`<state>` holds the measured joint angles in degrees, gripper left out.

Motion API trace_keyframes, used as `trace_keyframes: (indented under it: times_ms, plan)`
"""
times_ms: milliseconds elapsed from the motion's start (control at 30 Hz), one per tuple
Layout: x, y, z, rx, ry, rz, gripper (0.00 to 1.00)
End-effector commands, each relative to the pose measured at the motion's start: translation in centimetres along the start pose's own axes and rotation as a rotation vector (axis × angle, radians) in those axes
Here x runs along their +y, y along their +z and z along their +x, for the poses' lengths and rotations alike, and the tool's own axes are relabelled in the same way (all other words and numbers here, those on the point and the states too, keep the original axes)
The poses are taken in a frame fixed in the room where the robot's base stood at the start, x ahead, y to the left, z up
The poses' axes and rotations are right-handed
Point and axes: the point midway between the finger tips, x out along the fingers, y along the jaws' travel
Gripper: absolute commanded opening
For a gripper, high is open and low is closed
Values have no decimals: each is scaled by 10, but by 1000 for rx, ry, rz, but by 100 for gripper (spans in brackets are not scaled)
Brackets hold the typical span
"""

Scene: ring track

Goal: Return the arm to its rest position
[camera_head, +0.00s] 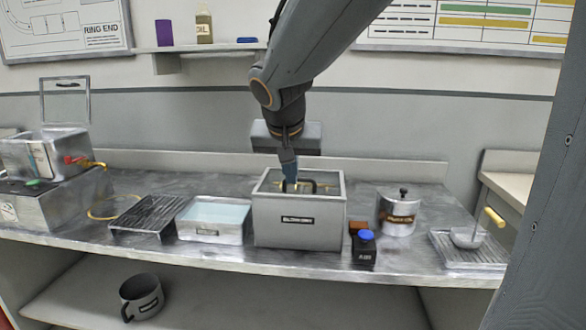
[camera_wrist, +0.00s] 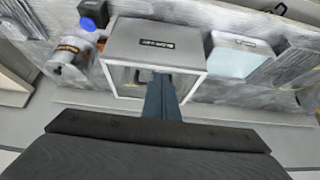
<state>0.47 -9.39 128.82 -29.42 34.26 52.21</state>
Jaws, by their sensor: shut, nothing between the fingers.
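My arm reaches down from the top of the head view. My gripper (camera_head: 289,180) is shut and empty, pointing down at the open top of a grey metal box (camera_head: 298,222) with a dark label. Its fingertips are at or just inside the box's opening; the exact depth is hard to tell. A dark handle-like shape shows inside the box by the fingertips. In the wrist view, my gripper (camera_wrist: 163,88) shows as narrow closed fingers over the same box (camera_wrist: 155,42).
Left of the box stand a tray of pale liquid (camera_head: 213,219), a black rack (camera_head: 147,216) and a fryer-like unit (camera_head: 45,165). To its right are a blue-capped bottle (camera_head: 365,250), a lidded pot (camera_head: 398,214) and a ladle (camera_head: 468,238) on a tray. A shelf (camera_head: 205,48) hangs behind.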

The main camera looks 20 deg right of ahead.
Motion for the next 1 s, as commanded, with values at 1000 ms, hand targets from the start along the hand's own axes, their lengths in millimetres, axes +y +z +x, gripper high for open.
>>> trace_keyframes:
  times_ms: [1000]
  plan:
    - [38, 227, -15, -556, -135, -510, 0]
